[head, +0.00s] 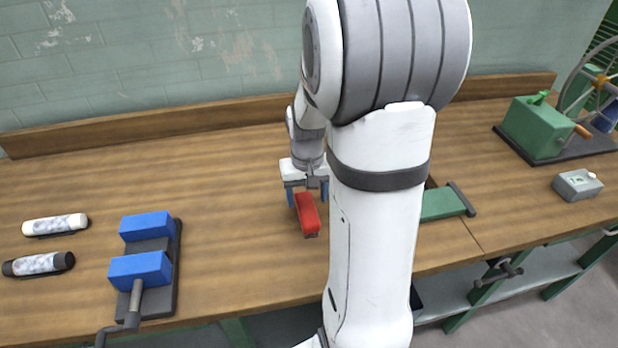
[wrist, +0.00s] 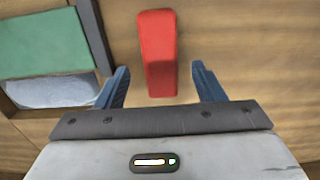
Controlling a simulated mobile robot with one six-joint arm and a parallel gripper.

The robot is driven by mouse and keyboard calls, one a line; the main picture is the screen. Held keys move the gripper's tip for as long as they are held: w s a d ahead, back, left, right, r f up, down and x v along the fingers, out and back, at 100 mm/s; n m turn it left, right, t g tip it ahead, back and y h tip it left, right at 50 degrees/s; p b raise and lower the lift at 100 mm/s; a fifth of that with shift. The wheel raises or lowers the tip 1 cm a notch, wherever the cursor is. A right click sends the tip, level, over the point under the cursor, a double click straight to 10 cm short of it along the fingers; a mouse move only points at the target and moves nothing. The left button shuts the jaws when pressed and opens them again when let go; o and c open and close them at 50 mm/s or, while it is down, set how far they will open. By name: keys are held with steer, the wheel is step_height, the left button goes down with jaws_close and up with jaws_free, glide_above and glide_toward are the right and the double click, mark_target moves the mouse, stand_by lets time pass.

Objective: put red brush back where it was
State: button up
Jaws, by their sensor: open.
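The red brush (head: 307,213) lies on the wooden workbench, left of my white arm in the head view. In the wrist view the red brush (wrist: 158,55) extends forward from between the two blue fingers. My gripper (head: 307,194) is open above the back end of the brush. In the wrist view my gripper (wrist: 162,80) shows a clear gap on each side of the brush, so the fingers do not touch it.
A green machine (head: 537,128) and grey box (head: 577,185) stand at the right.

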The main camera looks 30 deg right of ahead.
mark_target(307, 208)
step_height(307, 208, up, 6)
steer(key=s+a+r+n+t, duration=0.3)
steer(key=s+a+r, duration=0.2)
steer(key=s+a, duration=0.6)
steer(key=shift+s+a+r, duration=0.2)
steer(key=shift+s+a, duration=0.05)
steer(key=shift+s, duration=0.4)
steer(key=shift+c, duration=0.2)
